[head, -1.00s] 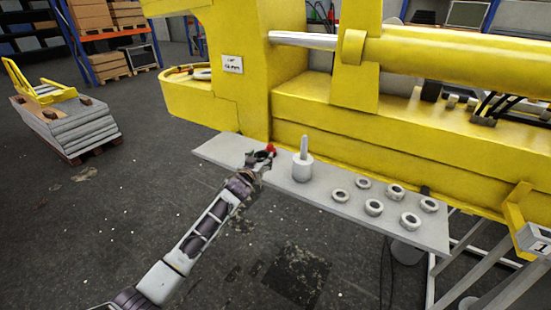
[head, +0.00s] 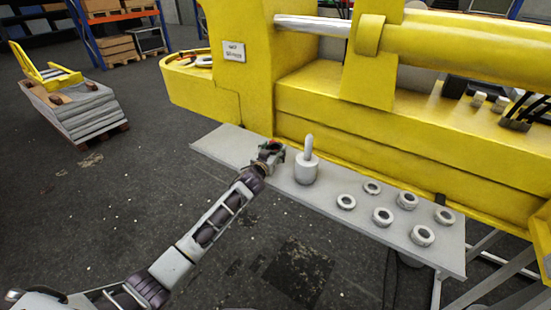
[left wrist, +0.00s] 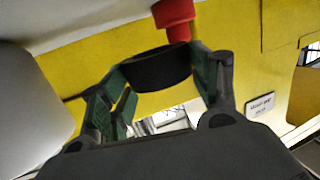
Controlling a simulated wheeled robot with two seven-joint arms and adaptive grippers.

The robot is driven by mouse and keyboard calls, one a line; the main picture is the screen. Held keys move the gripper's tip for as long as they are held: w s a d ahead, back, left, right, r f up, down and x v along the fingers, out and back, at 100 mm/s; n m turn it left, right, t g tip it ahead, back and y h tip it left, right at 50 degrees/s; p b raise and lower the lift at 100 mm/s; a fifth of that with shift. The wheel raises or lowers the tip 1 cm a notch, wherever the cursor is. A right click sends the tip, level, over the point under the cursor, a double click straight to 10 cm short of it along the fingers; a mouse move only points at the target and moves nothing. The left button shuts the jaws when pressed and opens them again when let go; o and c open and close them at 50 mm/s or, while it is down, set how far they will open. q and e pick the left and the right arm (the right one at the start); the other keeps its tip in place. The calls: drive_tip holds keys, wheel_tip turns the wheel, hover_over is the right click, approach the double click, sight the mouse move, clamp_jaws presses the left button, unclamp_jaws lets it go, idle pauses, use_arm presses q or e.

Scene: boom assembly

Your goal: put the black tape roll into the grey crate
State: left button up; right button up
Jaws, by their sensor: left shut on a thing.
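My left gripper (head: 271,150) is at the far-left part of the grey shelf, beside the white holder with an upright rod. In the left wrist view its green-padded fingers (left wrist: 165,85) are shut on the black tape roll (left wrist: 155,69), a short dark band between them. A red cylindrical thing (left wrist: 175,17) shows right beside the roll; I cannot tell whether they touch. In the head view the roll is hardly visible behind the fingers. I see no grey crate in these frames. My right gripper is not in view.
The grey shelf (head: 330,203) runs along the yellow boom (head: 390,155). The white holder (head: 306,172) stands close to the right of my gripper. Several pale rings (head: 383,216) lie further right. A pallet stack (head: 90,108) stands far left. The dark floor between is open.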

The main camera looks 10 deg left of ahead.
use_arm(q)
drive_tip(key=shift+d+f+b, duration=0.1)
drive_tip(key=shift+f+b, duration=0.2)
drive_tip(key=shift+f, duration=0.2)
drive_tip(key=shift+f, duration=0.1)
